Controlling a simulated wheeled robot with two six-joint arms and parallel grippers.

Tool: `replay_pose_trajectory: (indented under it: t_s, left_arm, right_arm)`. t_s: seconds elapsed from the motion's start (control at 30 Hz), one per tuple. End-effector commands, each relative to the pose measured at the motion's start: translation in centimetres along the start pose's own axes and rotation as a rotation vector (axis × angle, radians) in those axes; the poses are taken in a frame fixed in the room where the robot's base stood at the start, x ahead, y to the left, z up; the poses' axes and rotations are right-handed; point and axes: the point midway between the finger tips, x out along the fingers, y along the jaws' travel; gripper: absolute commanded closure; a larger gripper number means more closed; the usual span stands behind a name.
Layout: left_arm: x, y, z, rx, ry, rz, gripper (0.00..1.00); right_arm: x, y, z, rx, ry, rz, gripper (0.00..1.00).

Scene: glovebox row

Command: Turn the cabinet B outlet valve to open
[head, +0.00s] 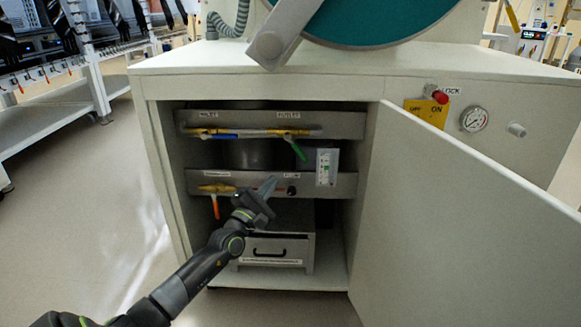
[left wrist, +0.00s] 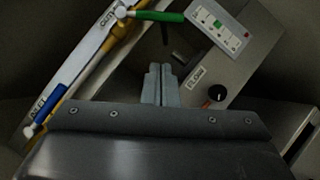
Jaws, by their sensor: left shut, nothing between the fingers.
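The outlet valve's green lever (head: 298,150) hangs down and to the right from the yellow pipe under the OUTLET label (head: 288,115), at an angle to the pipe. The green lever also shows at the top of the left wrist view (left wrist: 158,16). The inlet valve's blue lever (head: 222,136) lies along the same pipe; it is at the left in the left wrist view (left wrist: 49,105). My left gripper (head: 268,187) is shut and empty, in front of the lower panel, below and left of the green lever and apart from it. Its fingers (left wrist: 160,85) are together. My right gripper is not in view.
The open cabinet door (head: 450,210) blocks the right side. The lower panel has an orange lever (head: 215,206) and a black knob (left wrist: 216,93). A white control box (head: 327,167) sits right of the green lever. A drawer box (head: 272,250) stands below.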

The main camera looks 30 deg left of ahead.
Motion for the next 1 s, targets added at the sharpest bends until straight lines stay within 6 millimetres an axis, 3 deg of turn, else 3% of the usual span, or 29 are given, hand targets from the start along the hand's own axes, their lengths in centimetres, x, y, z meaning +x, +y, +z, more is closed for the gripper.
replay_pose_trajectory:
  t_s: [0.27, 0.4, 0.6, 1.0]
  left_arm:
    - [4.9, -0.2, -0.1, -0.002, -0.001, 0.002, 1.00]
    - [6.6, 0.2, 1.8, -0.006, 0.000, 0.000, 1.00]
    - [7.6, 0.0, 2.8, -0.004, 0.001, -0.001, 1.00]
    - [7.7, -0.1, 2.8, -0.004, 0.000, -0.001, 1.00]
  right_arm:
    - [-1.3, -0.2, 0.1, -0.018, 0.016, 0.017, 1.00]
    - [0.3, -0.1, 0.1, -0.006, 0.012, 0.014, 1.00]
    - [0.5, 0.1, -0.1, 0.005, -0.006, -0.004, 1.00]
    - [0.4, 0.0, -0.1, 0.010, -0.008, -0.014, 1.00]
